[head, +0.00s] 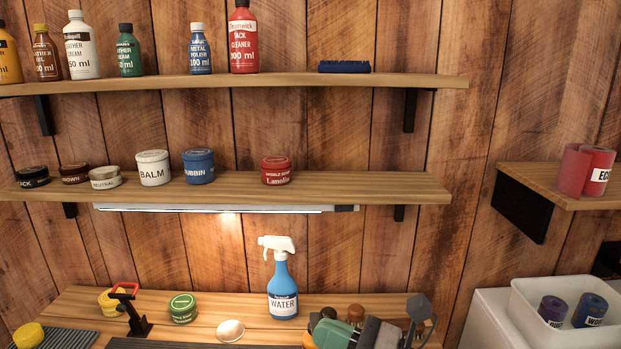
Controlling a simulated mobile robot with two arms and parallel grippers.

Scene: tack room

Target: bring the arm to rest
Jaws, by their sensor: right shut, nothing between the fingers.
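My right gripper (376,333) is low in the head view, right of the middle, partly cut off by the bottom edge. It is shut with nothing held, over the front of the wooden bench (230,305). My left gripper is not in view.
A blue spray bottle (283,290) marked WATER stands left of my right gripper. Shelves (350,188) of tins and bottles hang above. A white bin (560,330) is right.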

